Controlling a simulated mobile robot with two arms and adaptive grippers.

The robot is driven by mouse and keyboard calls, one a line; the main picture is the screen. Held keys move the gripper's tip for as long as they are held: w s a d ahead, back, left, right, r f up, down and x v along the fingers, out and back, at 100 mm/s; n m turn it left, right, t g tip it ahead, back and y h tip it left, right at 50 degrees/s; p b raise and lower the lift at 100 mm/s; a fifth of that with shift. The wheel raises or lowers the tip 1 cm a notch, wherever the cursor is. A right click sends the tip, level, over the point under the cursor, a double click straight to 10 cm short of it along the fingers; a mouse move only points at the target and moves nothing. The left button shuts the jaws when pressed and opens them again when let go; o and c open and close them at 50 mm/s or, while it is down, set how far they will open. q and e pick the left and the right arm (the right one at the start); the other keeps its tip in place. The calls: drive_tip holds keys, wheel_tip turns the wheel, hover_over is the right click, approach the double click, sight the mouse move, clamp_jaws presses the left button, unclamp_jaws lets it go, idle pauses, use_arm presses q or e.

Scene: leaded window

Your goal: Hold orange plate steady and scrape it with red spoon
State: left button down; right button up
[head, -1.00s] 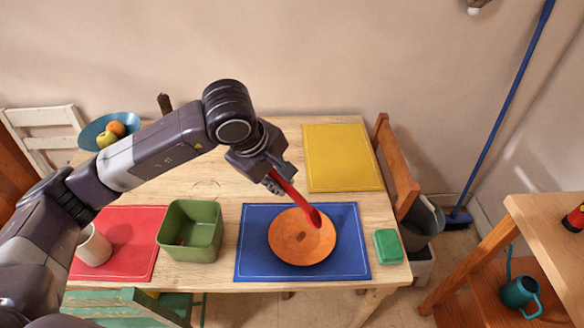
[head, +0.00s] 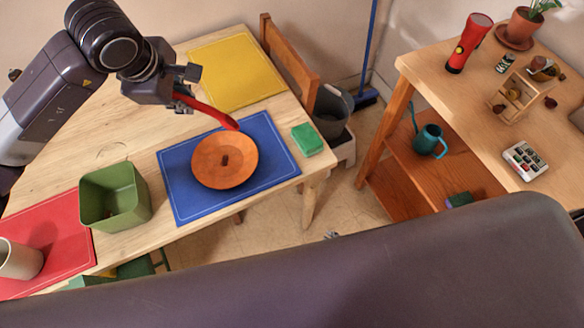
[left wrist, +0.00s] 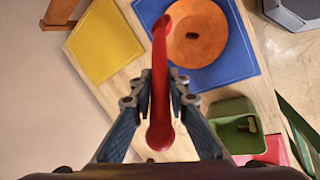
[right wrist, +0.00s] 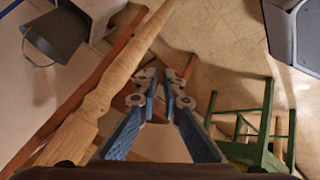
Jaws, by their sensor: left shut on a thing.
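The orange plate (head: 210,170) lies on the blue mat (head: 182,208), with a small dark brown lump (head: 225,160) at its middle. My left gripper (head: 186,88) is shut on the red spoon (head: 208,110), up and left of the plate. The spoon slants down, its far end at the plate's upper edge in the head view; contact cannot be told. The left wrist view shows the spoon (left wrist: 161,95) between the fingers and the plate (left wrist: 190,50) beyond. My right gripper (right wrist: 159,78) is slightly open and empty, beside a wooden table leg (right wrist: 125,65).
A green bin (head: 118,225) stands left of the blue mat. A green sponge (head: 307,140) lies to its right, and a yellow mat (head: 235,70) behind. A side table (head: 470,100) stands at right. My own dark arm fills the front of the head view.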

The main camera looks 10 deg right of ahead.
drive_tip(key=w+a+r+n+t+y, duration=0.25)
drive_tip(key=a+r+n, duration=0.35)
drive_tip(key=r, duration=0.4)
drive_tip(key=w+a+r+n+t+y, duration=0.1)
drive_tip(key=w+a+r+n+y, duration=0.3)
drive_tip(key=a+r, duration=0.5)
wheel_tip(320, 180, up, 5)
drive_tip(key=w+d+n+y, duration=0.1)
drive_tip(key=w+n, duration=0.1)
drive_tip(key=n, duration=0.6)
approach(261, 159)
drive_tip(key=r, duration=0.1)
drive_tip(key=s+d+r, duration=0.1)
drive_tip(key=r, duration=0.1)
drive_tip(key=shift+s, duration=0.15)
drive_tip(key=shift+w+a, duration=0.25)
drive_tip(key=shift+w, duration=0.05)
drive_tip(key=x, duration=1.1)
drive_tip(key=shift+w+f, duration=0.1)
drive_tip(key=shift+c, duration=0.2)
clamp_jaws()
